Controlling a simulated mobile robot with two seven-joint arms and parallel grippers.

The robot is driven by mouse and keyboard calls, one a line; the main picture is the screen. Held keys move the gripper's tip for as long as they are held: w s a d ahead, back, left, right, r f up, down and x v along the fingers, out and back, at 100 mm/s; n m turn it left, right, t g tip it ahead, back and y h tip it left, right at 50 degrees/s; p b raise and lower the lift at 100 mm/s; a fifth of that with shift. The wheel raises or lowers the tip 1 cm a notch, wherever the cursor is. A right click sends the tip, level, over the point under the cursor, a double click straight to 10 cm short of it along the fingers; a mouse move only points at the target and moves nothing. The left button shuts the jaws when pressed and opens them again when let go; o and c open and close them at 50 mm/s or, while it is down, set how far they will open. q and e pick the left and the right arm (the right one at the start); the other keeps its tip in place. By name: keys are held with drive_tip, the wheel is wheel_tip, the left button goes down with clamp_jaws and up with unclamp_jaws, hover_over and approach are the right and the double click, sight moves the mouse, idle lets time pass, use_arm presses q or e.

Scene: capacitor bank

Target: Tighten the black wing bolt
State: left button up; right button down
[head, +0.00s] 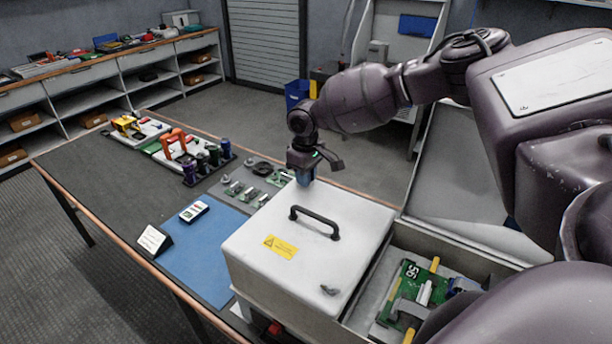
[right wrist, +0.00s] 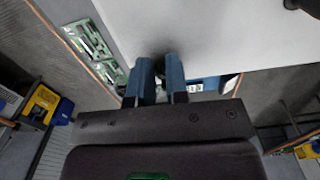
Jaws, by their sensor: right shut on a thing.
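A white box cover (head: 250,222) with a black handle (head: 315,224) and a yellow warning label (head: 280,246) stands at the table's right end. My right gripper (head: 304,182) points down at the cover's far edge. In the right wrist view its two blue fingers (right wrist: 160,64) are close together at the cover's edge, shut on a small dark thing between them. I take this to be the black wing bolt (right wrist: 159,67), though the fingers hide most of it, and its seating cannot be seen. A small grey fastener (head: 329,290) shows at the cover's near right corner. My left gripper is not in view.
An open grey box (head: 392,262) with a green circuit board (head: 416,290) lies right of the cover. A blue mat (head: 190,262), a small white device (head: 194,211) and a tray of green parts (head: 250,190) lie to its left.

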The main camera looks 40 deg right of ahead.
drive_tip(key=shift+a+m, duration=0.2)
drive_tip(key=shift+m, duration=2.1)
drive_tip(key=c, duration=1.2)
unclamp_jaws()
wheel_tip(320, 180, up, 11)
drive_tip(key=shift+f+b, duration=0.1)
drive_tip(key=shift+b, duration=0.4)
